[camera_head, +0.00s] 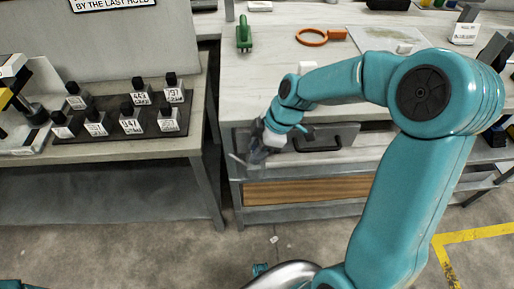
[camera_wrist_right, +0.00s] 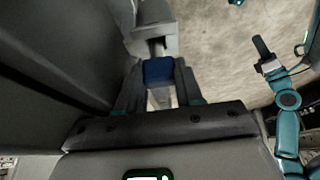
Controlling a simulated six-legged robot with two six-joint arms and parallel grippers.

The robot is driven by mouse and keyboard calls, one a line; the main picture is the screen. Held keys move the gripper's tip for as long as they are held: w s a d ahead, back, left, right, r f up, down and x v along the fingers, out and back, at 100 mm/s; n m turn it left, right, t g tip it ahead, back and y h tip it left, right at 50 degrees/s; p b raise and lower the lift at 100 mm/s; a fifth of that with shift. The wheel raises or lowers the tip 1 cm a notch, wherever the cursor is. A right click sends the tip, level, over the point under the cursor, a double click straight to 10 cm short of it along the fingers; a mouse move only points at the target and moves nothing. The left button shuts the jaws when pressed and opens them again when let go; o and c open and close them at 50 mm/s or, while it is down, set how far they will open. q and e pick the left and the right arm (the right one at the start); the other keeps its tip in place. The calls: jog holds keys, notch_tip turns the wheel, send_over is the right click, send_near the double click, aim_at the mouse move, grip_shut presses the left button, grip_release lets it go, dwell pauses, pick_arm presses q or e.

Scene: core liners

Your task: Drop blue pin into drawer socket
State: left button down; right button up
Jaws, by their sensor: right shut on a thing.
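My right gripper (camera_head: 258,147) is at the left part of the bench's drawer front, left of the dark handle (camera_head: 325,138). In the right wrist view, my right gripper (camera_wrist_right: 158,88) is shut on the blue pin (camera_wrist_right: 158,70), which shows as a blue block between its fingers. A grey bracket-like part (camera_wrist_right: 152,40) lies just beyond the pin; I cannot tell whether they touch or whether this is the drawer socket. The pin is hidden in the head view. My left arm's dark gripper (camera_wrist_right: 266,58) appears at the right of the wrist view, apart from the pin.
The drawer bench (camera_head: 232,78) carries a green clamp-like tool (camera_head: 244,36) and an orange ring tool (camera_head: 318,37). A left bench (camera_head: 150,148) holds a dark tray with several labelled, black-topped blocks. Bare floor shows between the benches and below.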

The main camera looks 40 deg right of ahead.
jog(key=o, duration=1.1)
jog(key=shift+r, duration=0.1)
jog(key=shift+o, duration=0.2)
jog(key=shift+w, duration=0.1)
jog(key=shift+d+r, duration=0.1)
jog(key=shift+r, duration=0.05)
jog(key=p+v, duration=0.2)
jog(key=v, duration=1.4)
